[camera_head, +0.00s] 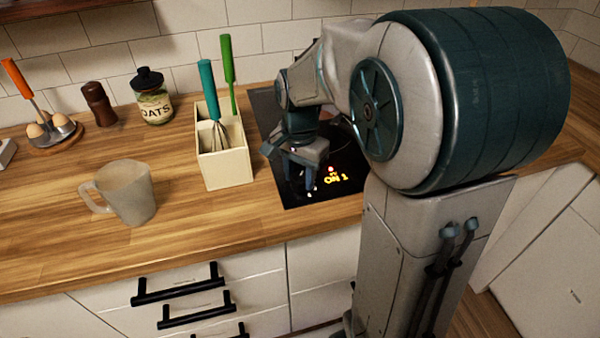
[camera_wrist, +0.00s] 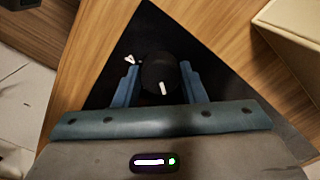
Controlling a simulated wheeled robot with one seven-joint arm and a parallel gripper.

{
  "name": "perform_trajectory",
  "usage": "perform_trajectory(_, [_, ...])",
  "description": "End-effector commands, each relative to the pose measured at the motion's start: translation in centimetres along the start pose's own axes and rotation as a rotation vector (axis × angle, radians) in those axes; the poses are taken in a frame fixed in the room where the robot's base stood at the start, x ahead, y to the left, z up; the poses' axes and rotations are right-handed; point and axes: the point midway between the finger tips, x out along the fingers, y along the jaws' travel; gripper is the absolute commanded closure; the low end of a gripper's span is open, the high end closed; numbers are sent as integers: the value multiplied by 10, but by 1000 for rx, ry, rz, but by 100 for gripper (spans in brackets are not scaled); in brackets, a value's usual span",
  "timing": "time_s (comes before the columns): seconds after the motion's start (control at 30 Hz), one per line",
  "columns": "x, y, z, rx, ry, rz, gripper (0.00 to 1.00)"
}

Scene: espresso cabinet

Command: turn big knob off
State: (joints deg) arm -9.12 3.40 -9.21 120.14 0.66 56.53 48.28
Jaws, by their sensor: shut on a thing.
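The big knob (camera_wrist: 161,75) is round and black with a white pointer mark, and it sits on the black cooktop panel (camera_wrist: 145,28). In the wrist view the two blue fingers of my gripper (camera_wrist: 160,85) are on either side of the knob, shut on it. The white pointer points toward my gripper's palm. In the head view my gripper (camera_head: 305,180) is low over the front of the cooktop (camera_head: 262,105), and it hides the knob. Glowing yellow text reading "ON 1" (camera_head: 336,178) and a small red mark show beside the gripper on the cooktop.
A cream utensil box (camera_head: 226,165) with a green-handled tool and a teal-handled whisk stands just left of the cooktop. A beige mug (camera_head: 130,190), an oats jar (camera_head: 153,105), a brown mill (camera_head: 98,103) and an egg holder (camera_head: 62,132) are farther left. Black-handled drawers (camera_head: 180,290) lie below.

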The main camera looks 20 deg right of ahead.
Motion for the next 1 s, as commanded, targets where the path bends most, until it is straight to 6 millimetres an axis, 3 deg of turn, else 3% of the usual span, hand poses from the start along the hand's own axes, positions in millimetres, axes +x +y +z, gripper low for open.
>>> perform_trajectory(0.7, [-1,0,-1,-509,2,-1,85])
perform_trajectory(1.0, [-2,0,-1,-638,3,-2,85])
